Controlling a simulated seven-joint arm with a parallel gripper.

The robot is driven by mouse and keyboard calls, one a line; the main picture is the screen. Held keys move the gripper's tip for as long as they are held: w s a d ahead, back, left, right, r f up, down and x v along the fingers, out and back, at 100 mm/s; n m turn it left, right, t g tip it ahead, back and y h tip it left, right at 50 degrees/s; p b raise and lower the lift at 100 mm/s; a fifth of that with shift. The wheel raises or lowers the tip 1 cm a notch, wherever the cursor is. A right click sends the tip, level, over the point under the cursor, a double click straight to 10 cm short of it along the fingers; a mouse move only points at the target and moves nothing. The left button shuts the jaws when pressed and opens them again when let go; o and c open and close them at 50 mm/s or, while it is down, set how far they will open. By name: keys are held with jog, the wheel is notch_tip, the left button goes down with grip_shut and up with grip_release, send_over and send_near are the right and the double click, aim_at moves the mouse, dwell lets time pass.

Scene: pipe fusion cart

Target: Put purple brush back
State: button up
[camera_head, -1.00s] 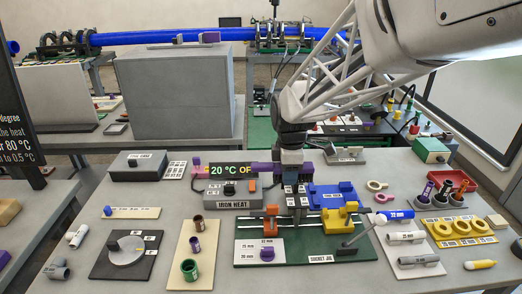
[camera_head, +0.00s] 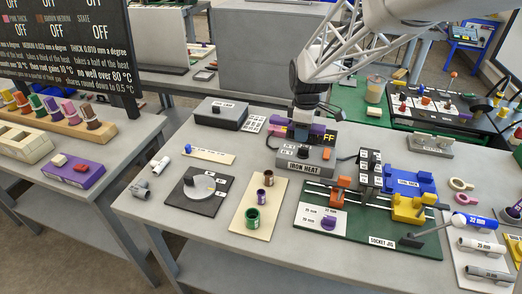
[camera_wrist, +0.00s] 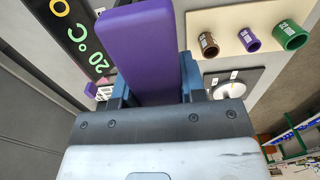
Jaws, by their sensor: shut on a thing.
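The purple brush shows in the wrist view as a long purple block (camera_wrist: 142,45), standing out between the blue-grey fingers of my gripper (camera_wrist: 152,88). My gripper is shut on it. In the head view my gripper (camera_head: 309,118) is above the back of the iron heat box (camera_head: 306,156), and part of the purple brush (camera_head: 311,129) shows in front of the display. A wooden rack (camera_head: 62,126) with several coloured round-topped pieces stands on the left table.
A grey box (camera_head: 219,112) stands left of my gripper. The green socket jig (camera_head: 330,237) lies to the right. A gap separates the two tables.

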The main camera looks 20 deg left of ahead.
send_over(249, 161)
notch_tip(249, 161, down, 5)
jog(key=shift+w, duration=0.1)
jog(key=shift+f, duration=3.1)
jog(key=shift+f, duration=1.9)
jog(key=shift+f, duration=0.1)
jog(key=o, duration=1)
